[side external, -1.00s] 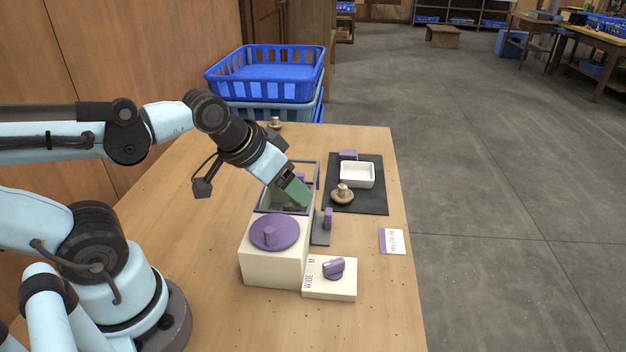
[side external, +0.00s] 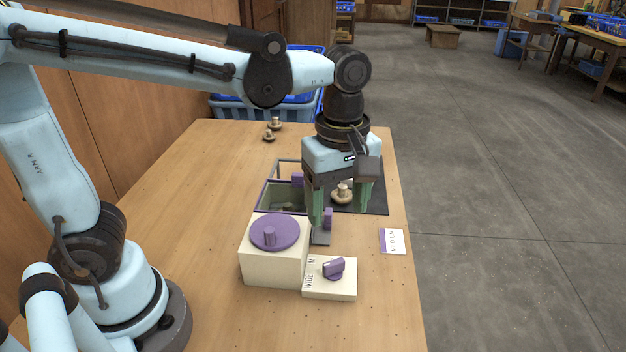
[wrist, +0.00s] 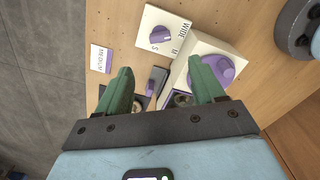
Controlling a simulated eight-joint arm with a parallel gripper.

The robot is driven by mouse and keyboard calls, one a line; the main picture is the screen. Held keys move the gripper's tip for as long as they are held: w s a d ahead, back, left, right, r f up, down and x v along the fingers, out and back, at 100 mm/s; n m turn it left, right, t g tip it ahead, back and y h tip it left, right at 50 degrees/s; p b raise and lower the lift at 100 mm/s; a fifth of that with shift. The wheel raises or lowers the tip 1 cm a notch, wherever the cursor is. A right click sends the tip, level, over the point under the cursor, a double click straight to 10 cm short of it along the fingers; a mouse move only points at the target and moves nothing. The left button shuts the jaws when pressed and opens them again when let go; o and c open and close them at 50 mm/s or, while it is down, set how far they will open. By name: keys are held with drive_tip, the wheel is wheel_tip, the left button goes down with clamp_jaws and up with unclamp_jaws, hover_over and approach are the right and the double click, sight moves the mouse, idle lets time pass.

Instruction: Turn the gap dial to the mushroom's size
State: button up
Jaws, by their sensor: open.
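The gap dial (side external: 333,268) is a purple knob on a low white block, lettered WIDE and M in the side view. In the wrist view the dial (wrist: 162,34) shows WIDE, M and S around it; the knob's long grip lies slantwise, and I cannot tell which mark it points at. A tan mushroom (side external: 342,194) sits on the dark mat (side external: 376,205). A white card (side external: 392,241) reads MEDIUM. My gripper (side external: 340,215) points down, open and empty, behind the dial block and in front of the mushroom. Its green fingers (wrist: 160,68) are apart from the dial.
A cream box (side external: 273,265) with a round purple knob stands left of the dial block. Behind it is an open-topped, purple-rimmed frame (side external: 280,196). Small mushrooms (side external: 270,134) lie at the table's back, before blue crates (side external: 262,108). The front table is clear.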

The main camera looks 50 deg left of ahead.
sight(334, 262)
drive_tip(key=shift+f, duration=5.95)
drive_tip(key=shift+c, duration=0.3)
drive_tip(key=c, duration=1)
